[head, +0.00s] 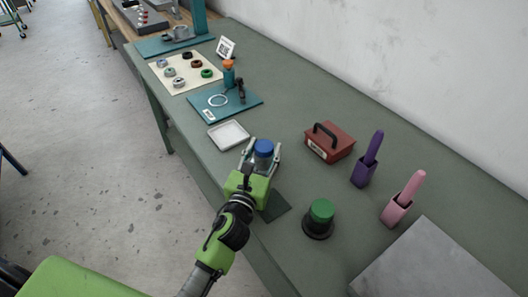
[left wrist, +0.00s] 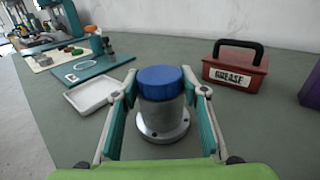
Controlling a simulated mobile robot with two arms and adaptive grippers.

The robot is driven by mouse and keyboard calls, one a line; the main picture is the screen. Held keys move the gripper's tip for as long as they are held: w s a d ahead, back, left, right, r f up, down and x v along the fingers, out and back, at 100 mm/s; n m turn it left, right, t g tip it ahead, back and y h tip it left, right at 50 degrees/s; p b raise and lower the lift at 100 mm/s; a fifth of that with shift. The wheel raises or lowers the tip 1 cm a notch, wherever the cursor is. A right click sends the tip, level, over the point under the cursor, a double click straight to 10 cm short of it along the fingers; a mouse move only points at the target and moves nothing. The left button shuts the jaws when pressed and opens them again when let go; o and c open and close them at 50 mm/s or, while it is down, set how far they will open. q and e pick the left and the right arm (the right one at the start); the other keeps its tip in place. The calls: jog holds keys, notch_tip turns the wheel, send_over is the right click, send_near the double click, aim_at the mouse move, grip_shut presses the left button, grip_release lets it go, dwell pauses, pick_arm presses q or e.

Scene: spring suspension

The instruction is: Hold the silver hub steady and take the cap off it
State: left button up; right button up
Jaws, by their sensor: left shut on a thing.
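The silver hub (left wrist: 162,118) stands upright on the green bench with its wide flange at the bottom. The blue cap (left wrist: 160,80) sits on top of it; it also shows in the head view (head: 263,148). My left gripper (head: 262,157) is shut on the hub, with one finger on each side below the cap; the fingers also frame the hub in the left wrist view (left wrist: 161,100). In the head view the gripper hides most of the hub. My right gripper is not in view.
A white tray (head: 229,135) lies left of the hub and a red grease box (head: 330,142) stands to its right. A green-topped dark part (head: 320,214) stands at the front right, near purple (head: 367,162) and pink (head: 401,204) holders. A teal board (head: 226,100) lies farther back.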

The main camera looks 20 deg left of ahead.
pick_arm(q)
notch_tip(320, 180, up, 3)
jog(key=shift+r+p, duration=0.2)
jog(key=shift+p, duration=0.2)
jog(key=s+a+r, duration=0.8)
jog(key=s+r, duration=0.1)
jog(key=s, duration=0.2)
jog(key=shift+a, duration=0.35)
jog(key=o, duration=0.5)
jog(key=shift+c, duration=0.2)
jog(key=c, duration=0.6)
jog(key=s+d+f, duration=0.1)
jog(key=d, duration=0.1)
jog(key=s+d, duration=0.1)
jog(key=d, duration=0.1)
jog(key=s+d+f, duration=0.1)
jog(key=d, duration=0.1)
jog(key=shift+d+f, duration=0.15)
jog(key=shift+f, duration=0.15)
jog(key=shift+d+h, duration=0.2)
jog(key=shift+h, duration=0.2)
